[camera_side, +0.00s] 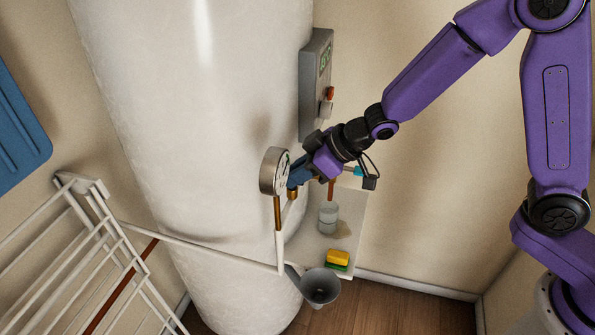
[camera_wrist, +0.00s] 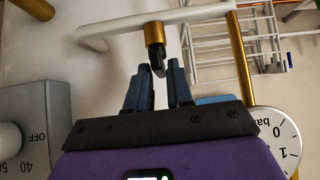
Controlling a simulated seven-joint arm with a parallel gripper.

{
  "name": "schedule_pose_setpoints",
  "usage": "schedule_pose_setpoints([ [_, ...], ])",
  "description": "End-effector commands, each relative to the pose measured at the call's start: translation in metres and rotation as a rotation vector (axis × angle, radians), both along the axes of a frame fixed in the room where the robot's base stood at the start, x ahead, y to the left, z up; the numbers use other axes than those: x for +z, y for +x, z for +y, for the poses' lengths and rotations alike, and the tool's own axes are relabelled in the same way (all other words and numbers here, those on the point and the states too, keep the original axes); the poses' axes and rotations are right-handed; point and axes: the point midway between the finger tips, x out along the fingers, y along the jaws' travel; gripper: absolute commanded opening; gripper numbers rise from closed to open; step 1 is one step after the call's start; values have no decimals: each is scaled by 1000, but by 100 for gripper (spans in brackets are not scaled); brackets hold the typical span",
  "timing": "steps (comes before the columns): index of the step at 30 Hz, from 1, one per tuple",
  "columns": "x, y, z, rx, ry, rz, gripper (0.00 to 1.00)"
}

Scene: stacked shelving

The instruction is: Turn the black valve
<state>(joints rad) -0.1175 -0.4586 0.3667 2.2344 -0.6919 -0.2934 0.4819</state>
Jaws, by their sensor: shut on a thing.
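The black valve (camera_wrist: 158,68) shows in the wrist view as a small dark handle at the end of a brass fitting (camera_wrist: 154,33) on a white pipe. My gripper (camera_wrist: 157,77) has its two blue fingers on either side of the handle, with their tips close about it, and is shut on it. In the side view my gripper (camera_side: 294,182) reaches in from the right, just beside the round gauge. The valve itself is hidden there by the fingers and the gauge.
The pressure gauge (camera_side: 273,171) stands close left of my fingers, in front of the white tank (camera_side: 200,110). A grey control box (camera_side: 316,75) is above. A drying rack (camera_side: 95,250), a grey funnel (camera_side: 320,286), a glass (camera_side: 328,218) and a yellow-green sponge (camera_side: 338,258) are lower down.

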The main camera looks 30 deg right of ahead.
Motion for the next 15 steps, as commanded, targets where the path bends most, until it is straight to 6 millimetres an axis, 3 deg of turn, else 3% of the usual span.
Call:
schedule_pose_setpoints([
  [15,1,0,0,-71,0,-1,0],
])
